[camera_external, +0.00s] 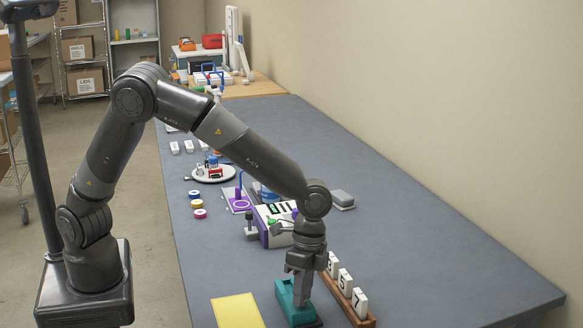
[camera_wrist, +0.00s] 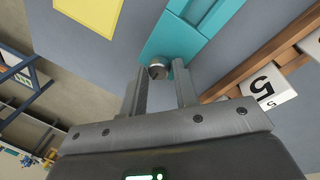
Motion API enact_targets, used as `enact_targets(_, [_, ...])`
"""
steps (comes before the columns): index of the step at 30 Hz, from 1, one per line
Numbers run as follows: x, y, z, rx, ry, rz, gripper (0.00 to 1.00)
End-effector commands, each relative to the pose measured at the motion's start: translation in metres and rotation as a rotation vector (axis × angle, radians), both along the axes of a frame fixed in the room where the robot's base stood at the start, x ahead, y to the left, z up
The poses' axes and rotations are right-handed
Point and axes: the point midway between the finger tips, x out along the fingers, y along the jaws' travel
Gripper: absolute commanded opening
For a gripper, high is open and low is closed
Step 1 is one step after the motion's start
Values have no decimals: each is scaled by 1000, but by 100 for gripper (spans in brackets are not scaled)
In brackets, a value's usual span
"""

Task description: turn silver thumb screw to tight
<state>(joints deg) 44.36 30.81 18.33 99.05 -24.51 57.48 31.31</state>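The silver thumb screw (camera_wrist: 158,69) is a small round knob with a slot-like mark on its face. It shows in the wrist view at the edge of the teal block (camera_wrist: 172,40). The teal block (camera_external: 290,308) lies near the front of the table in the external view, where my gripper hides the screw. My gripper (camera_external: 299,292) points down over the block. In the wrist view its two fingers are apart, with the screw between their tips. A gap shows beside the screw, and I cannot tell whether either finger touches it.
A wooden rack (camera_external: 363,318) with white numbered tiles (camera_external: 345,282) stands close to the right of my gripper. A yellow sheet (camera_external: 237,311) lies to the left. A white and purple device (camera_external: 270,238) stands behind. The table (camera_external: 450,285) is clear on the right.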

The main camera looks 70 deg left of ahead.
Motion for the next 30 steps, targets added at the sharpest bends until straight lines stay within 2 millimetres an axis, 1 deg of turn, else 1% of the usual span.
enact_targets(1, [0,0,0,0,0,0,24])
enact_targets(2, [0,0,0,0,0,0,21])
enact_targets(9, [0,0,0,0,0,0,1])
enact_targets(12, [0,0,0,0,0,9,1])
enact_targets(18, [0,1,1,-1,1,83,0])
enact_targets(26, [0,0,1,-1,-1,89,0])
enact_targets(27, [0,0,0,-1,-1,89,24])
enact_targets(30, [0,0,0,-1,-1,89,32])
